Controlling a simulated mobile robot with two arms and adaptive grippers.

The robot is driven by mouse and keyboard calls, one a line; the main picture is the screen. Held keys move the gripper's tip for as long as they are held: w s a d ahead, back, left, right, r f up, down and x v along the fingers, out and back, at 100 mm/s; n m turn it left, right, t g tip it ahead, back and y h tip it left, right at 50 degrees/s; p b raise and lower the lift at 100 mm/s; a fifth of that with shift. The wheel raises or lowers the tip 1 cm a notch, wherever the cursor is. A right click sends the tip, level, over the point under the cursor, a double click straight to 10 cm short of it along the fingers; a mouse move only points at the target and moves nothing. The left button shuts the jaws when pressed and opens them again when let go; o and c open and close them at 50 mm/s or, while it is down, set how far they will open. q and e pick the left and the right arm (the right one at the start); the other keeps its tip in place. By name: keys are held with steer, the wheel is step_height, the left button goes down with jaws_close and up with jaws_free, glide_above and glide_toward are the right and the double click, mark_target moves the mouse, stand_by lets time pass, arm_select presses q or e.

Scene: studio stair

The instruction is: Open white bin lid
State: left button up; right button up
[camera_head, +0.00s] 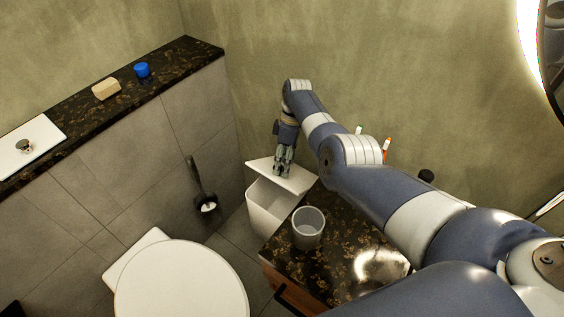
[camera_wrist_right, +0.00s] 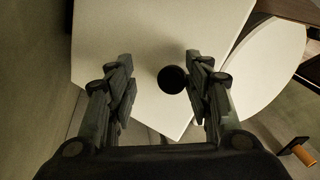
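The white bin (camera_head: 268,208) stands in the corner, between the grey tiled wall and the dark counter. Its white lid (camera_head: 300,181) is at the top of the bin; whether it sits flat or slightly raised I cannot tell. In the right wrist view the lid (camera_wrist_right: 105,35) fills the middle, with a round black knob (camera_wrist_right: 172,80) on it. My right gripper (camera_head: 283,172) points down at the lid. In the wrist view its two fingers (camera_wrist_right: 162,76) are apart, with the knob between them, nearer the right finger. My left gripper is not in view.
A grey cup (camera_head: 308,228) stands on the dark stone counter (camera_head: 330,265) beside the bin. A white toilet (camera_head: 180,285) is at lower left. A toilet brush (camera_head: 200,190) hangs on the tiled wall. The ledge (camera_head: 170,62) holds a blue jar (camera_head: 142,69) and a beige block (camera_head: 105,89).

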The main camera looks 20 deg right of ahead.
steer(key=shift+a, duration=0.25)
steer(key=v, duration=1.2)
steer(key=shift+s+r, duration=0.1)
steer(key=shift+s, duration=0.05)
